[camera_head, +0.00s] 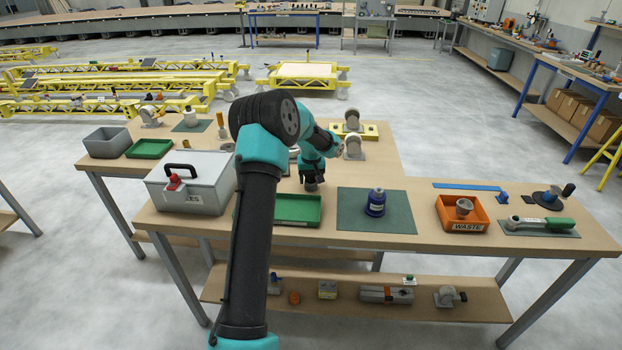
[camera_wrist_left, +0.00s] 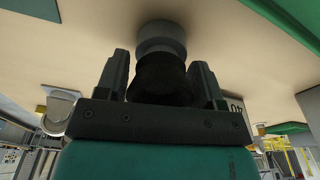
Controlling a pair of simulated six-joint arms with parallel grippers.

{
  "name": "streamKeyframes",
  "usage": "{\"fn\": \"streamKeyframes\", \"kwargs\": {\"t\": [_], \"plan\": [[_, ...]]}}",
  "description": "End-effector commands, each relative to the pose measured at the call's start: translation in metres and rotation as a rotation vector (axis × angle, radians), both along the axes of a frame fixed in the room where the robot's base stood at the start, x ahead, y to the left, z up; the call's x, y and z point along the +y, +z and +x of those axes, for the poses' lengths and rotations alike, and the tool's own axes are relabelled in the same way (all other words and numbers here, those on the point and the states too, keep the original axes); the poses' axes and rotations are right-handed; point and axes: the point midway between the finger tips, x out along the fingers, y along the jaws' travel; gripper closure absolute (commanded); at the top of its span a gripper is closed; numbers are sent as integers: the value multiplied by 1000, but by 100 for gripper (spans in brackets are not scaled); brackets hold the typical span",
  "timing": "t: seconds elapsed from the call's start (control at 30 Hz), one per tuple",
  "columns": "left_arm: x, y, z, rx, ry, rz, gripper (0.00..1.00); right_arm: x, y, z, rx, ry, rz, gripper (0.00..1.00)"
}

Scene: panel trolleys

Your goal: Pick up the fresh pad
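My left arm comes in across the centre of the head view. Its gripper (camera_head: 312,186) points down just behind the green tray (camera_head: 297,209). In the left wrist view, a small round piece with a grey lower part (camera_wrist_left: 161,38) and a dark knob-like part lies between the two fingers of my left gripper (camera_wrist_left: 160,75). It appears to stand on the bare wooden bench. The fingers are close on both sides; whether they touch it is unclear. I cannot tell for sure if this piece is the fresh pad. The head view hides it. My right gripper is not in view.
A grey lidded case (camera_head: 196,190) stands left of the green tray. To the right are a blue spool-like item (camera_head: 375,203) on a green mat (camera_head: 348,220), an orange WASTE bin (camera_head: 451,222) and a green-handled tool (camera_head: 548,224). Two grey rollers (camera_head: 353,146) stand behind.

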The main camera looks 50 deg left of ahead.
Motion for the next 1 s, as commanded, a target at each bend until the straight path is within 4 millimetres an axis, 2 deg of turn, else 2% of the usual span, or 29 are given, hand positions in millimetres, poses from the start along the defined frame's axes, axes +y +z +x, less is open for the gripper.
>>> {"fn": "streamKeyframes", "kwargs": {"t": [0.07, 0.3, 0.67, 1.0], "plan": [[0, 0, 0, 0, 0, 0, 46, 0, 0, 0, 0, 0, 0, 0], [0, 0, 0, 0, 0, 0, 69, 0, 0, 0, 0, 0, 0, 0], [0, 4, 0, -1, 0, 1, 69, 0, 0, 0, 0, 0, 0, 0], [0, 36, 1, -3, 1, 3, 69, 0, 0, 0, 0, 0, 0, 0]]}}
